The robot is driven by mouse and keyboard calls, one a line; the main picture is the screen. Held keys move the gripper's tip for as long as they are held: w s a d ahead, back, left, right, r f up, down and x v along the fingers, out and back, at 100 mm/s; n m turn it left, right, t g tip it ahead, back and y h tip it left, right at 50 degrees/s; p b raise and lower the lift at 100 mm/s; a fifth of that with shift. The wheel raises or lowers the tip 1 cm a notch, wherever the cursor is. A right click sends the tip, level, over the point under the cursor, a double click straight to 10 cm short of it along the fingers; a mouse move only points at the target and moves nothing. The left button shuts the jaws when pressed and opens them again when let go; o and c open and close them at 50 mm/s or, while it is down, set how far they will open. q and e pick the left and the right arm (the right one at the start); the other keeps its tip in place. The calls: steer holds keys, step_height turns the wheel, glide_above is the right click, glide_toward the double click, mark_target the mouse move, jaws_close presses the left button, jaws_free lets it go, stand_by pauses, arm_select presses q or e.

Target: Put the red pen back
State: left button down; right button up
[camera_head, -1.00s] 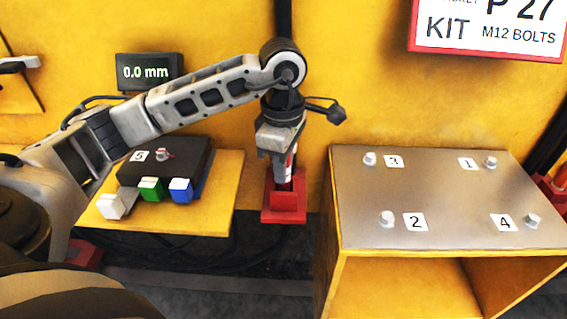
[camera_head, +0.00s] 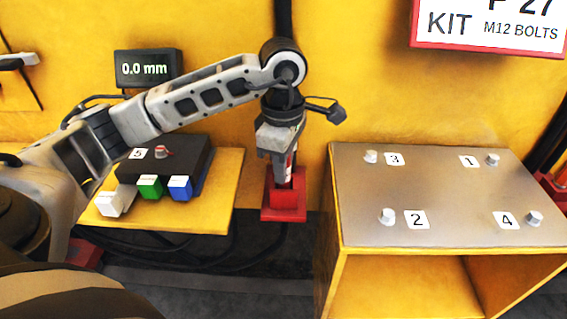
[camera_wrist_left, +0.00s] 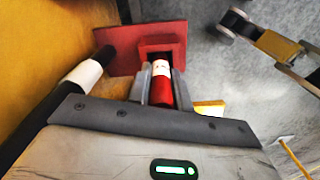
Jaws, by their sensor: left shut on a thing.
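The red pen (camera_wrist_left: 161,88) has a red body with a white band. My left gripper (camera_head: 281,168) is shut on it, and the wrist view shows the pen between the two fingers (camera_wrist_left: 159,90). The pen points down over a red holder (camera_head: 284,204) on the wall side, between the two benches. The holder also shows in the wrist view (camera_wrist_left: 120,50), with the pen's far end at its square socket. I cannot tell how deep the pen sits in it. My right gripper is not in view.
A yellow shelf (camera_head: 225,190) at left carries a black box with white, green and blue buttons. A display (camera_head: 149,70) reads 0.0 mm. At right stands a metal-topped bench (camera_head: 450,190) with numbered bolts. A black vertical pipe (camera_wrist_left: 75,80) runs beside the holder.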

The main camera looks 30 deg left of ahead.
arm_select(q)
steer(key=c, duration=1.2)
jaws_free()
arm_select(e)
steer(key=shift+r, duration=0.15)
arm_select(q)
steer(key=shift+r, duration=0.2)
step_height(320, 180, up, 22)
steer(key=p, duration=0.9)
steer(key=shift+a+r+p, duration=0.1)
steer(key=shift+r+p, duration=0.15)
steer(key=shift+p, duration=0.05)
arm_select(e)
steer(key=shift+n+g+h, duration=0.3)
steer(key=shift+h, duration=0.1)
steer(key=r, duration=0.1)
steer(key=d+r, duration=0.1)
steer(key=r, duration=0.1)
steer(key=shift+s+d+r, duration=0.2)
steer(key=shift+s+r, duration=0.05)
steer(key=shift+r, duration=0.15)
